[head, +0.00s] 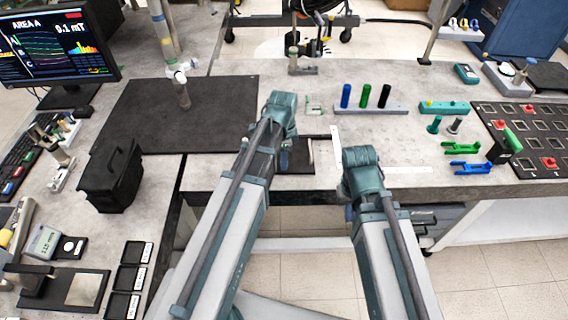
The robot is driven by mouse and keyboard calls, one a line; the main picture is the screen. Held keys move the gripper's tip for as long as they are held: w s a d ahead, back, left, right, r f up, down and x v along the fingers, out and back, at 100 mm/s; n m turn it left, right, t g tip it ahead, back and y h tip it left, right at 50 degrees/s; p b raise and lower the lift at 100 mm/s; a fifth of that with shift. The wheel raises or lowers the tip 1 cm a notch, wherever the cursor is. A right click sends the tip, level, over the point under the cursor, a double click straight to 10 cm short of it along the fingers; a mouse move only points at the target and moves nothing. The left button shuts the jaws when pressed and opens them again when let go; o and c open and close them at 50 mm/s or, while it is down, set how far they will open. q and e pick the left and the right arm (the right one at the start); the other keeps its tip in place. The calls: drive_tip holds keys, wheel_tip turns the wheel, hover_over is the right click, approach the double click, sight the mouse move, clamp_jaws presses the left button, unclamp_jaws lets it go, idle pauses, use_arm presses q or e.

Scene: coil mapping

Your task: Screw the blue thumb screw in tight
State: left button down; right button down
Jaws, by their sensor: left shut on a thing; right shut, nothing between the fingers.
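A small blue piece, which looks like the blue thumb screw (284,160), shows just below the wrist of my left arm. It is at the left end of a dark plate (300,157) near the front edge of the right-hand table. My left gripper (284,147) is shut on it; the arm hides most of the fingers and the hole beneath, so I cannot tell how deep the screw sits. My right gripper (348,210) is shut and empty by the table's front edge, mostly hidden by its own wrist.
Behind stands a grey rack (370,109) with blue, green and black pegs. A white strip (409,169) lies right of my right wrist. Green and blue holders (465,168) and a dark slotted board (530,135) are further right. A black mat (165,112) lies left.

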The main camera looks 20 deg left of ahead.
use_arm(q)
drive_tip(key=m, duration=0.3)
drive_tip(key=shift+m, duration=0.4)
drive_tip(key=c, duration=0.6)
unclamp_jaws()
drive_tip(key=shift+o, duration=0.2)
drive_tip(key=shift+r, duration=0.1)
wheel_tip(320, 180, up, 14)
drive_tip(key=p, duration=1.3)
drive_tip(key=shift+p, duration=0.4)
drive_tip(key=shift+f, duration=0.2)
drive_tip(key=shift+s, duration=0.1)
